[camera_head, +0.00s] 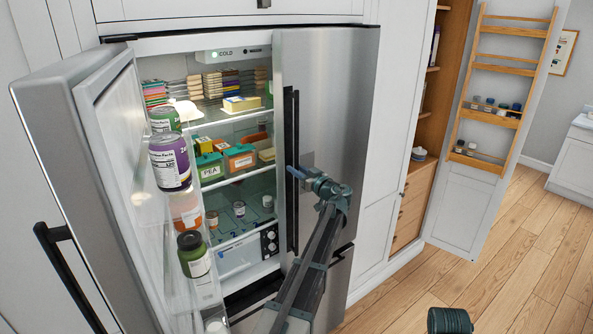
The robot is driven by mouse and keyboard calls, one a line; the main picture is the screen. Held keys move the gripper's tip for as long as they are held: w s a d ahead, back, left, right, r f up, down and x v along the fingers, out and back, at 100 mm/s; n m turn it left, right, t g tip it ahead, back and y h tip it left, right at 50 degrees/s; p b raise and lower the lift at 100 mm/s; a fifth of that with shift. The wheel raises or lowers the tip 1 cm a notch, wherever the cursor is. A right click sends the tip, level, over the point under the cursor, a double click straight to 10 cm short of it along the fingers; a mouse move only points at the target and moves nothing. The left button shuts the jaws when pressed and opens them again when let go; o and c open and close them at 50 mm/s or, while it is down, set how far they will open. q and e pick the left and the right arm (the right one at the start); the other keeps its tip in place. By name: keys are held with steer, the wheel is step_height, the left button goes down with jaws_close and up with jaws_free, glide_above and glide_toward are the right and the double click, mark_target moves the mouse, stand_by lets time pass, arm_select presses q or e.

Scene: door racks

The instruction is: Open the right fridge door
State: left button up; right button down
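The right fridge door (340,100) is a brushed steel panel and looks shut. Its long black vertical handle (292,215) runs along the door's left edge. My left gripper (297,173) is at the middle of this handle, with its fingertips touching or very close to it. The fingertips are small and partly merge with the handle, so I cannot tell whether they are closed around it.
The left fridge door (60,130) stands wide open, with jars on its inner shelves and its own black handle (70,275). Food boxes fill the lit shelves inside. An open cupboard door with a wooden rack (510,31) stands at right. The wooden floor (510,255) there is clear.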

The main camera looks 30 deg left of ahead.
arm_select(q)
jaws_close()
stand_by(1.1)
